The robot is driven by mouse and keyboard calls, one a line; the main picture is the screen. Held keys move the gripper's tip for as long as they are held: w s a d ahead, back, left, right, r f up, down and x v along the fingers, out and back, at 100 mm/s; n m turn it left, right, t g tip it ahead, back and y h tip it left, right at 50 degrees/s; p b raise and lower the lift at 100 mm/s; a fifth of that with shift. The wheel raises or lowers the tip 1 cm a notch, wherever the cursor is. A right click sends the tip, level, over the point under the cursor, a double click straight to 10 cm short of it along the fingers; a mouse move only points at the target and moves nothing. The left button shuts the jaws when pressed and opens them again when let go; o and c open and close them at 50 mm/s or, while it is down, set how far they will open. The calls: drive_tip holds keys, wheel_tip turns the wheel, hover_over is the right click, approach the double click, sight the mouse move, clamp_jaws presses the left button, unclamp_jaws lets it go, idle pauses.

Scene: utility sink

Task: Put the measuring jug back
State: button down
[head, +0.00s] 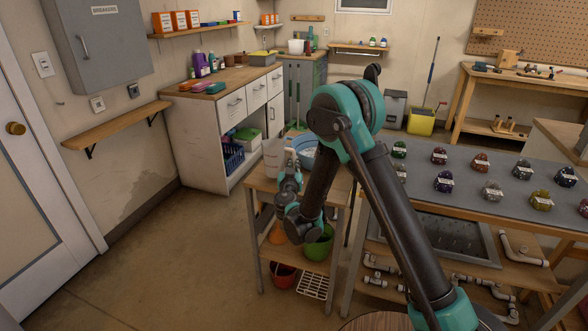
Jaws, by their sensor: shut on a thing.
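The measuring jug (273,157) is a clear, whitish jug with faint reddish marks, near the middle of the head view. It looks upright, at the left end of a small wooden side table. My gripper (289,163) is shut on the jug at its right side, where the handle would be. My wrist hides the grip itself, and I cannot tell whether the jug's base touches the tabletop.
A blue basin (306,148) is just right of the jug, partly behind my arm. The side table (262,182) has a green bucket (319,246) and a red bucket (283,274) below. A grey-topped workbench (470,208) with several labelled colored lumps stands at right. The left floor is clear.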

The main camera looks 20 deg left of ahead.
drive_tip(key=shift+f, duration=1.4)
drive_tip(key=shift+f, duration=0.15)
drive_tip(key=c, duration=1.6)
unclamp_jaws()
